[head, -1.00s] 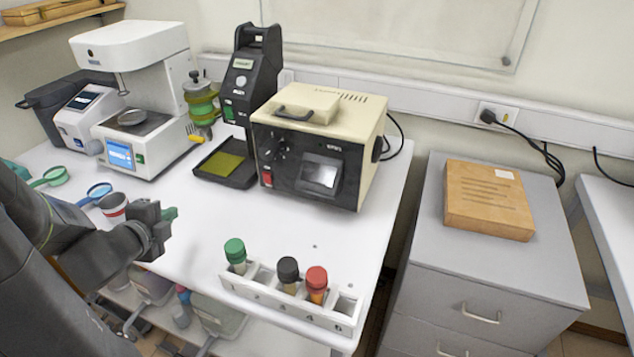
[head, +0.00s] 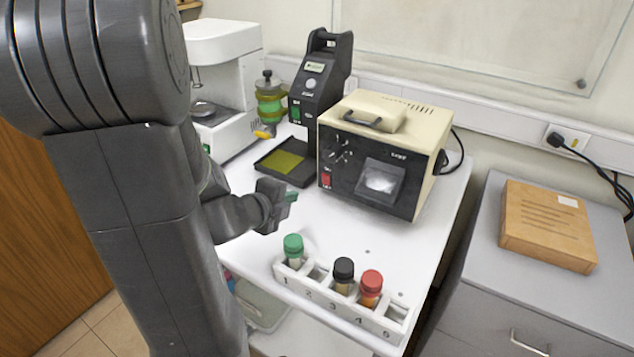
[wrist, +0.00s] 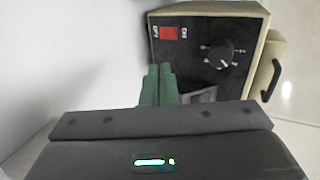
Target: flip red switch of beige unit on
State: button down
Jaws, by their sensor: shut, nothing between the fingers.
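The beige unit (head: 430,130) stands on the white table, its black front panel facing me. Its red switch (head: 326,180) is at the lower left of that panel. In the wrist view the red switch (wrist: 169,33) shows beside a round knob (wrist: 221,55), with the unit turned sideways. My gripper (head: 291,197) is shut and empty, in front of the unit and below and left of the switch, apart from it. In the wrist view its green fingertips (wrist: 158,84) are together, just below the switch in the picture.
A white rack (head: 335,304) with green, black and red capped vials stands at the table's front edge. A black device with a tray (head: 262,160) is left of the unit. A white instrument (head: 222,60) stands behind my arm. The tabletop right of my gripper is clear.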

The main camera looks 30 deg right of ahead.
send_near(325, 176)
jog(key=f, duration=0.1)
jog(key=d+f, duration=0.1)
jog(key=f, duration=0.1)
jog(key=shift+w+d+f, duration=0.3)
jog(key=shift+w+f, duration=0.1)
jog(key=shift+w+d+r+p, duration=0.15)
jog(key=shift+w+d+p, duration=0.15)
jog(key=shift+d, duration=0.25)
jog(key=shift+w+d+r+p, duration=0.15)
jog(key=shift+w+d, duration=0.15)
jog(key=shift+d, duration=0.3)
jog(key=shift+w+d, duration=0.35)
jog(key=shift+d, duration=0.3)
jog(key=shift+w+d+r, duration=0.15)
jog(key=shift+d, duration=0.25)
jog(key=shift+a, duration=0.1)
